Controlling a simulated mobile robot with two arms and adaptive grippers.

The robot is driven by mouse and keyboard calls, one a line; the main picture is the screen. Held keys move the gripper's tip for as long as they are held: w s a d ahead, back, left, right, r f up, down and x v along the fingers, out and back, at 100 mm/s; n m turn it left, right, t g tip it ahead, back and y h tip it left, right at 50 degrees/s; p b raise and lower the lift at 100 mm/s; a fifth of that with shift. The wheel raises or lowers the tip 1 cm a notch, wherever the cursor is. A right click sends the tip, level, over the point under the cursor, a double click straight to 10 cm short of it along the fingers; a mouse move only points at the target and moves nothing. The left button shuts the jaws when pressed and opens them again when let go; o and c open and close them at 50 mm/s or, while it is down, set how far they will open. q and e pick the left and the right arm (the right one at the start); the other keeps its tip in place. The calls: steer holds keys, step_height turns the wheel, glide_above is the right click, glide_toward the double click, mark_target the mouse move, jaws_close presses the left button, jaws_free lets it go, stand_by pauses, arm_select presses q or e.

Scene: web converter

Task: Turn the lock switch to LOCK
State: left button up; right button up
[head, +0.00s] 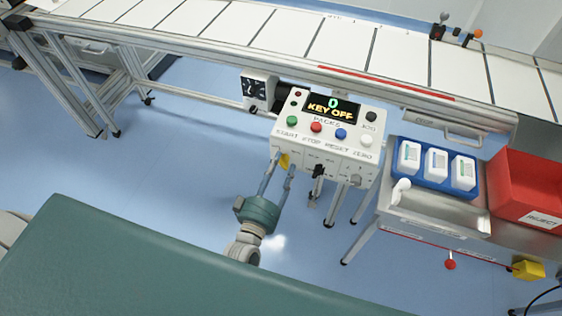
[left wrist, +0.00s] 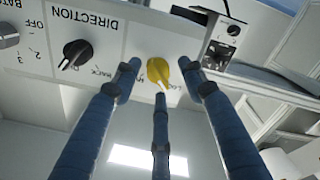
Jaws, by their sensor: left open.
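The yellow lock switch (head: 284,160) sits at the left end of the control box's lower front face, under the START button. In the left wrist view the yellow knob (left wrist: 158,72) shows upside down, with a partly hidden label that seems to read LOCK to its right. My left gripper (head: 279,172) is open in front of it. In the left wrist view the gripper (left wrist: 160,80) has a finger on each side of the knob and a third finger below it. I cannot tell whether they touch it. My right gripper is not in view.
The control box (head: 329,135) display reads "0 KEY OFF". A black DIRECTION knob (left wrist: 77,54) is beside the yellow switch. A conveyor (head: 290,35) runs behind. A blue tray (head: 436,182) with white bottles and a red REJECT bin (head: 530,190) stand right. Floor left is clear.

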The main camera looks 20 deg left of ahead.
arm_select(q)
steer(key=s, duration=1)
steer(key=shift+a, duration=0.25)
steer(key=s+f+m+g+h, duration=0.1)
steer(key=s+f+m+g, duration=0.25)
steer(key=f, duration=0.85)
steer(key=s+f+m+g, duration=0.3)
steer(key=s+f+g, duration=0.15)
steer(key=f, duration=0.85)
steer(key=s+a+f+m+g, duration=0.2)
steer(key=s+a+f+g, duration=0.2)
steer(key=s+f, duration=0.4)
steer(key=s+a+f+m+g+y, duration=0.1)
steer(key=s+a+f+m+g, duration=0.2)
steer(key=s+f, duration=0.6)
steer(key=s+a+g, duration=0.1)
steer(key=s+g, duration=0.1)
steer(key=s, duration=0.5)
steer(key=shift+s+y, duration=0.3)
steer(key=shift+d+f, duration=0.1)
steer(key=shift+c, duration=1.4)
steer(key=shift+w, duration=0.1)
